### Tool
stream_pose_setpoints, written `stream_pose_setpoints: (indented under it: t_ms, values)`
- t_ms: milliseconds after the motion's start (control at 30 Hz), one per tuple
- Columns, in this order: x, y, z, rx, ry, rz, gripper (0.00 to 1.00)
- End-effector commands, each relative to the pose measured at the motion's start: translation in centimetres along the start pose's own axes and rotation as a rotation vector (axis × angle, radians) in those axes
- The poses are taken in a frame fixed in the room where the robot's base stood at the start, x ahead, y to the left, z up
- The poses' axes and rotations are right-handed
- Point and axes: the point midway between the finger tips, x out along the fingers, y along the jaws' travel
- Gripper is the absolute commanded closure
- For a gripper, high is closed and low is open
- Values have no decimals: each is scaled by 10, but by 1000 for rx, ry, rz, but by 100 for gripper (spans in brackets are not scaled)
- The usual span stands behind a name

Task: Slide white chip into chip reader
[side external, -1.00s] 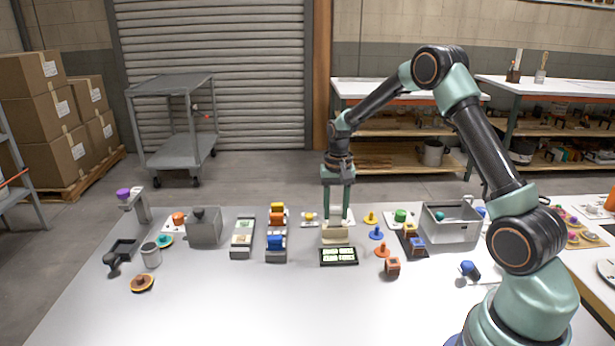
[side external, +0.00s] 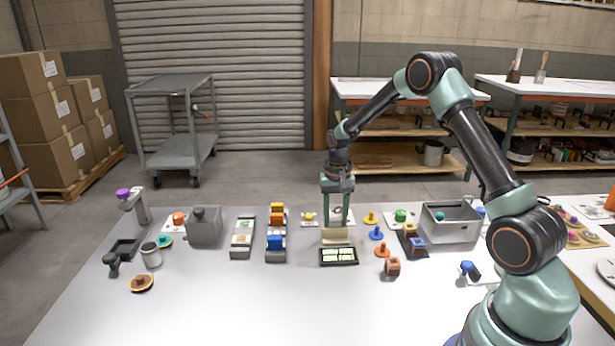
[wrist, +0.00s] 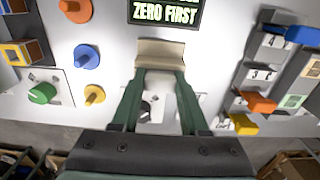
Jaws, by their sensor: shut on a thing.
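My gripper (side external: 337,222) points straight down at the middle of the table. It is shut on the white chip, which is hard to make out against the pale block at the fingertips. A beige block, seemingly the chip reader (side external: 335,238), stands directly under the fingertips. It also shows in the wrist view (wrist: 160,48), just beyond my fingertips (wrist: 163,76). The gripper is right at the reader. I cannot tell how far the chip sits in its slot.
A dark display panel (side external: 339,262) with lit text lies just in front of the reader. A rack with coloured blocks (side external: 276,254) stands to the left. Blue (side external: 376,233) and orange (side external: 382,250) pegs stand to the right. The front table is clear.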

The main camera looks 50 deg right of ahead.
Motion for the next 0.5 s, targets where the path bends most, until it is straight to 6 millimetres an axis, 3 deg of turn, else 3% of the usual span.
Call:
stream_pose_setpoints:
  t_ms: [500]
  values:
    - [-4,0,0,0,1,0,100]
